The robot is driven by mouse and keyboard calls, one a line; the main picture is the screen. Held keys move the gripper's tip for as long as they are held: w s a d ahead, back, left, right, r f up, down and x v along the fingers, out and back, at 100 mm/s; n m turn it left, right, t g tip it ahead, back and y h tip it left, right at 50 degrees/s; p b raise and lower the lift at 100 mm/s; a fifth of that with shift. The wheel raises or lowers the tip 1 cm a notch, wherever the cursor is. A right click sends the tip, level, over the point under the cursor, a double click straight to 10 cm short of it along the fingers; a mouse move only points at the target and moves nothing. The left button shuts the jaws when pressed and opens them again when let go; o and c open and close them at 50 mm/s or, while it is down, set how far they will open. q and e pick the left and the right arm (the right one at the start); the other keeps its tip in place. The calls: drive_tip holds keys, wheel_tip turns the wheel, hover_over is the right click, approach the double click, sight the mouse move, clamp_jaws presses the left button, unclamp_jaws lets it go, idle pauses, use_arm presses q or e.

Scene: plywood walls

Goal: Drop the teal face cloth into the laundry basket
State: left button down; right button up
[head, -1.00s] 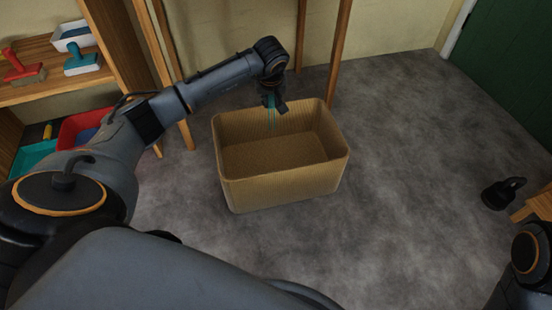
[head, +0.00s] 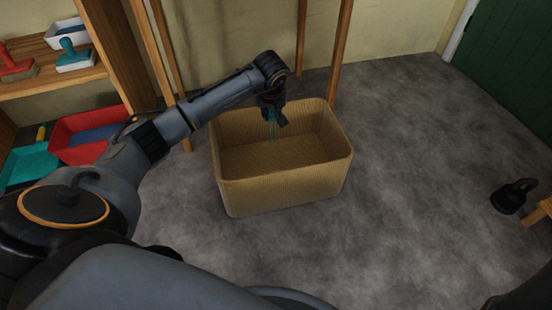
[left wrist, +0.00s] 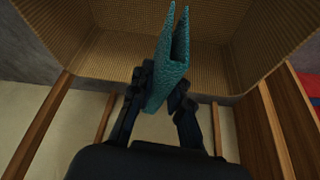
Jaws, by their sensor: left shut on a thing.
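The teal face cloth (left wrist: 167,72) hangs folded between the fingers of my left gripper (left wrist: 160,92) in the left wrist view. In the head view only a thin teal strip of the cloth (head: 273,128) shows below my left gripper (head: 272,116). The gripper is shut on the cloth. The laundry basket (head: 285,191) is a tan woven box with an open top, standing on the floor. The gripper and cloth are over the basket's opening, near its back left part. The basket's inside (left wrist: 110,62) also shows behind the cloth in the left wrist view.
Wooden legs (head: 342,50) stand behind the basket by the wall. A shelf (head: 60,72) at left holds brushes and a white tray (head: 67,34). A red tray (head: 80,150) and a teal tray (head: 28,166) lie below. The floor right of the basket is clear.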

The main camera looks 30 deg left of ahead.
use_arm(q)
drive_tip(key=c, duration=1.2)
unclamp_jaws()
drive_tip(key=shift+r, duration=0.15)
drive_tip(key=v, duration=1.1)
drive_tip(key=shift+s+d+r, duration=0.15)
drive_tip(key=shift+s+r, duration=0.1)
drive_tip(key=shift+r, duration=0.05)
